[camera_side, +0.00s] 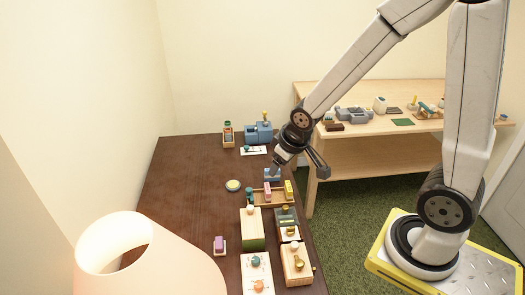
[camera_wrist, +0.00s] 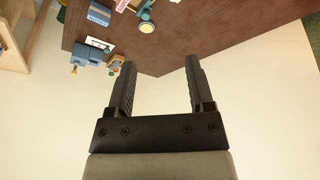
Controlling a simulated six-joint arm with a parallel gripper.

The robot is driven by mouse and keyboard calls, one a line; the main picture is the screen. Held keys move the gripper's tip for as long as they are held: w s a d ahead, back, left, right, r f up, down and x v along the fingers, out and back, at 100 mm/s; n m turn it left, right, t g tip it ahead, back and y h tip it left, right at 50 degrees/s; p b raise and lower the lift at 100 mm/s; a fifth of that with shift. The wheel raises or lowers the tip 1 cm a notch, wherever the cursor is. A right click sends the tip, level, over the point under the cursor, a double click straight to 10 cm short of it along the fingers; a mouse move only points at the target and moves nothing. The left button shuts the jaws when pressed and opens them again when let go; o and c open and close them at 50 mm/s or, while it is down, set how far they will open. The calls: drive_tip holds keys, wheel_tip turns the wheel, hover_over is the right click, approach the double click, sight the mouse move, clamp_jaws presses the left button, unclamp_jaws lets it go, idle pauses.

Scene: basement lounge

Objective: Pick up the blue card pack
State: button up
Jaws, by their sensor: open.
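The blue card pack appears to be the blue block (camera_side: 272,175) on the dark table, just behind the tray in the side view. It also shows as a blue box with pale marking (camera_wrist: 99,14) at the upper left of the wrist view. My gripper (camera_side: 278,164) is near the block in the side view, partly overlapping it; contact cannot be told. In the wrist view my gripper (camera_wrist: 160,63) has its two fingers wide apart with nothing between them, and the blue box lies outside them.
A wooden tray (camera_side: 261,204) with coloured pieces stands in front of the block. Blue containers (camera_side: 258,133) stand at the table's back. Several boxes and a lamp (camera_side: 130,258) are nearer. The table's left part (camera_side: 185,180) is clear.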

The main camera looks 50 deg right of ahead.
drive_tip(key=w+d+f+n+t+y, duration=0.1)
drive_tip(key=w+d+f+n+t, duration=0.15)
drive_tip(key=w+d, duration=0.65)
drive_tip(key=w+d+f+n+t+y, duration=0.1)
drive_tip(key=w+d+f+t, duration=0.25)
drive_tip(key=w+d, duration=0.6)
drive_tip(key=s+d+f+n+y, duration=0.1)
drive_tip(key=s+d+f+y, duration=0.1)
drive_tip(key=f, duration=0.3)
drive_tip(key=s+d+f+n+y, duration=0.2)
drive_tip(key=f+y, duration=0.1)
drive_tip(key=f, duration=0.2)
drive_tip(key=s+d+f+n+y, duration=0.2)
drive_tip(key=f+y, duration=0.1)
drive_tip(key=f, duration=0.1)
drive_tip(key=shift+s+d+f+g, duration=0.1)
drive_tip(key=shift+d+f+g, duration=0.2)
drive_tip(key=shift+f, duration=0.1)
drive_tip(key=shift+s+f, duration=0.3)
drive_tip(key=shift+s, duration=0.05)
drive_tip(key=shift+x, duration=1.35)
drive_tip(key=shift+a, duration=0.1)
drive_tip(key=shift+x, duration=2.55)
drive_tip(key=shift+r, duration=0.1)
